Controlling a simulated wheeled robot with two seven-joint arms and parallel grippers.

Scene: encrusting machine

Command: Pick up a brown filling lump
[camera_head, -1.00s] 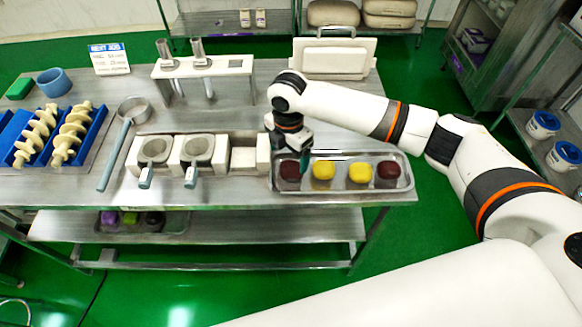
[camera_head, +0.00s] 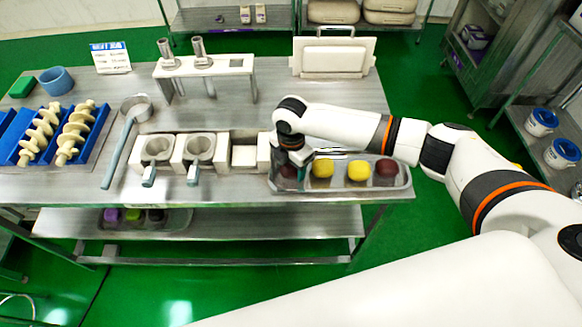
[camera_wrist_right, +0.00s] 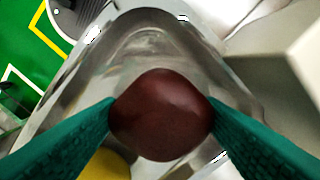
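A dark brown filling lump (camera_wrist_right: 160,115) fills the middle of the right wrist view. My right gripper (camera_wrist_right: 161,112) has one green finger against each side of it, with no gap showing. In the head view my right gripper (camera_head: 304,172) is down at the left end of a metal tray (camera_head: 335,187) and mostly hides this lump. A second brown lump (camera_head: 387,168) sits at the tray's right end, with two yellow lumps (camera_head: 323,169) (camera_head: 358,171) between. I cannot tell whether the held lump still touches the tray. My left gripper is not in view.
Left of the tray stand white blocks holding two grey cups (camera_head: 199,150). A white stand (camera_head: 205,68) and a white panel (camera_head: 333,57) stand behind. Blue trays with screw-shaped parts (camera_head: 75,135) lie at the left. The table's front edge is just before the tray.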

